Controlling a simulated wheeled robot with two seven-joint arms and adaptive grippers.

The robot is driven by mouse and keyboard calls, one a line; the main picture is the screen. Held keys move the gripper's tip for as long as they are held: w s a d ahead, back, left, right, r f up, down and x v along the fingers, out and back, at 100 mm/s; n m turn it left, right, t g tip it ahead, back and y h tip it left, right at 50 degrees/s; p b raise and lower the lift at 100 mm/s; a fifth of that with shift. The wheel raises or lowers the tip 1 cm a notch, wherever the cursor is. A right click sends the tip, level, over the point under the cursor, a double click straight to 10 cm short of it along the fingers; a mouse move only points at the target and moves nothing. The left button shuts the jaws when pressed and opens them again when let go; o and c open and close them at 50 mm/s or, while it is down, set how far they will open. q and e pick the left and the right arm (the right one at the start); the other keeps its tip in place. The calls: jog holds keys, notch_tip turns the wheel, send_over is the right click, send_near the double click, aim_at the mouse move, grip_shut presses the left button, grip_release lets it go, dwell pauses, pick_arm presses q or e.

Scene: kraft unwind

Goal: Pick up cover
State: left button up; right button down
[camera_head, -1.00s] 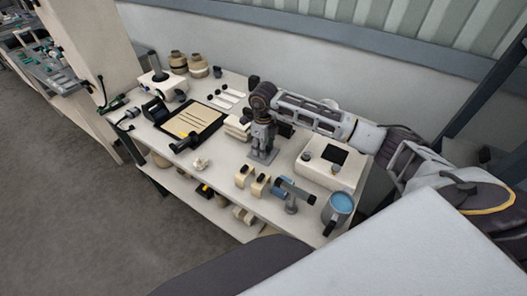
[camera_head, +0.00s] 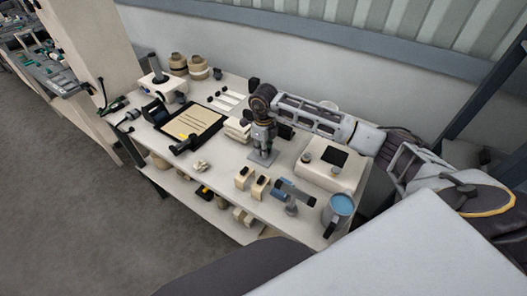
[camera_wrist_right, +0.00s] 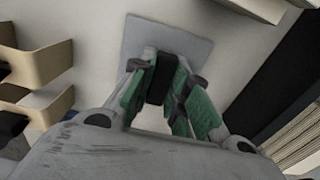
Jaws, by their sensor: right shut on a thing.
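The cover looks to be a flat grey square plate (camera_wrist_right: 185,40) with a dark upright knob (camera_wrist_right: 158,85) in the right wrist view. In the head view the grey plate (camera_head: 265,159) shows at the middle of the worktable, under my right gripper (camera_head: 263,147). My right gripper (camera_wrist_right: 160,92) is shut on the dark knob, its green pads on either side. The plate appears close to the tabletop; whether it touches cannot be told. My left gripper is not in view.
On the table (camera_head: 218,167), a cream box with a dark screen (camera_head: 333,155) stands to the right. A blue-topped mug (camera_head: 341,205), a blue-grey handheld tool (camera_head: 292,190) and tan blocks (camera_head: 259,187) sit near the front.

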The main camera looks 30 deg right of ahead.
jog(key=shift+r, duration=0.15)
notch_tip(320, 180, up, 8)
jog(key=shift+f+b, duration=0.1)
jog(key=shift+b, duration=0.5)
jog(key=shift+r, duration=0.95)
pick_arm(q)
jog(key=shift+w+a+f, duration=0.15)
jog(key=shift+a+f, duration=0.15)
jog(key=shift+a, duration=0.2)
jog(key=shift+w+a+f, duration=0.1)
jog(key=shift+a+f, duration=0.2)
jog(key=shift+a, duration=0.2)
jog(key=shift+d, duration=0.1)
